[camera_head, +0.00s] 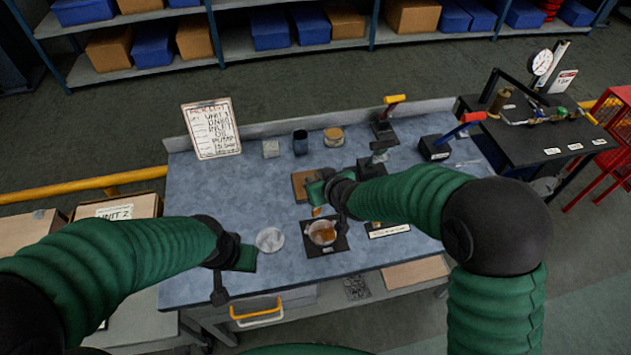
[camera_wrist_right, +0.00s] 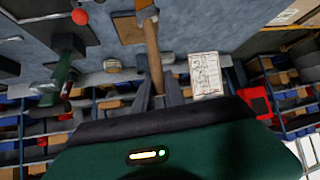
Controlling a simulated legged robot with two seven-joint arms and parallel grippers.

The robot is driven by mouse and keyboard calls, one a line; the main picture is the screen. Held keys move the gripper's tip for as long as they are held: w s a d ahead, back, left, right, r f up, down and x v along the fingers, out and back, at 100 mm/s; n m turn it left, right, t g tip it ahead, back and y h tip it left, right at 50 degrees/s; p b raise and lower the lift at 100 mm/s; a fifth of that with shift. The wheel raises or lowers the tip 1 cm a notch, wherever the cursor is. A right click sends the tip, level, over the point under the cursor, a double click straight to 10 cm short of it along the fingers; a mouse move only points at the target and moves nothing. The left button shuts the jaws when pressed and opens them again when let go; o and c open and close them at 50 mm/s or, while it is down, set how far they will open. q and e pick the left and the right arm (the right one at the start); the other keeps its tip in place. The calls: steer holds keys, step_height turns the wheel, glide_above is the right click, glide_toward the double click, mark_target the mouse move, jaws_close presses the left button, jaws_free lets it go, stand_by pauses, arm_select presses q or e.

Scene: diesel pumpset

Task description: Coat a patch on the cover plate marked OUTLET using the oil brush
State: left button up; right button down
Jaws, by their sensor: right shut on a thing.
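My right gripper (camera_head: 318,193) is above the middle of the bench, just behind a bowl of amber oil (camera_head: 322,232) on a dark square base. In the wrist view its fingers (camera_wrist_right: 158,92) are shut on the wooden handle of the oil brush (camera_wrist_right: 153,50). The brush's head is at the top edge of that view. In the head view the orange-brown brush end (camera_head: 316,211) hangs just behind the bowl. My left gripper (camera_head: 232,272) is by the bench's front left; its jaws are unclear. A labelled plate (camera_head: 390,230) lies right of the bowl; I cannot read OUTLET anywhere.
A pale round disc (camera_head: 270,240) lies left of the bowl. A clipboard (camera_head: 212,128), a dark cup (camera_head: 300,142) and jars stand along the back. Clamps with coloured handles (camera_head: 395,99) stand back right. The bench's left part (camera_head: 215,185) is clear.

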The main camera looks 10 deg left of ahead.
arm_select(q)
steer(key=shift+r, duration=0.6)
arm_select(e)
steer(key=shift+r, duration=0.75)
